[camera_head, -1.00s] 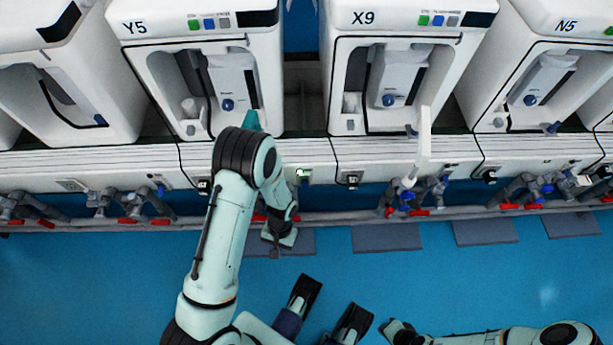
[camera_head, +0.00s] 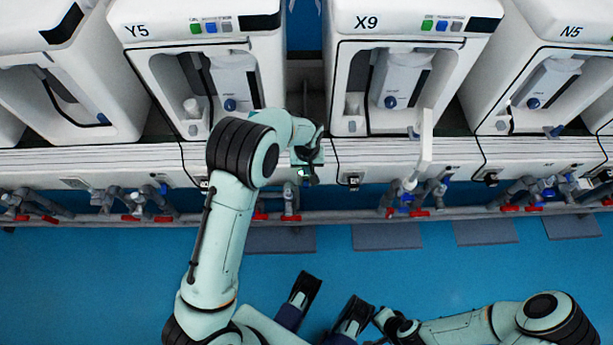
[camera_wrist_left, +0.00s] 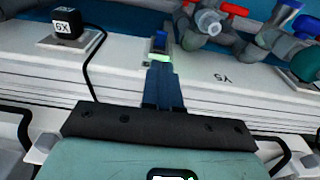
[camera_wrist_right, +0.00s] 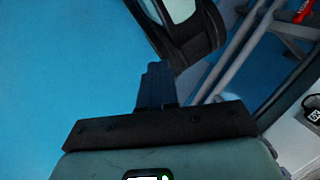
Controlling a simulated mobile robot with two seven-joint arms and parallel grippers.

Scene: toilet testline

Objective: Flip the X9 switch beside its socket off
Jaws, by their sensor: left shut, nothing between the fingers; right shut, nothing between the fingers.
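The X9 machine (camera_head: 388,28) stands at the back, right of centre in the head view. Its black socket plug (camera_head: 353,180) sits on the white panel below; in the left wrist view the plug's X9 label (camera_wrist_left: 68,22) is upside down. The switch (camera_wrist_left: 160,43) beside it has a blue rocker and a lit green part. My left gripper (camera_head: 314,172) is shut and empty, in front of the panel at the switch. In the left wrist view its fingertips (camera_wrist_left: 160,68) overlap the switch's lower edge; contact cannot be told. My right gripper (camera_wrist_right: 155,72) is shut and empty, away over the blue floor.
Pipes with red and blue valves (camera_head: 408,205) run below the panel. A white arm-like part (camera_head: 425,145) juts out below X9. The Y5 machine (camera_head: 190,25) stands left and N5 (camera_head: 570,45) right. The blue floor (camera_head: 480,270) in front is largely open.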

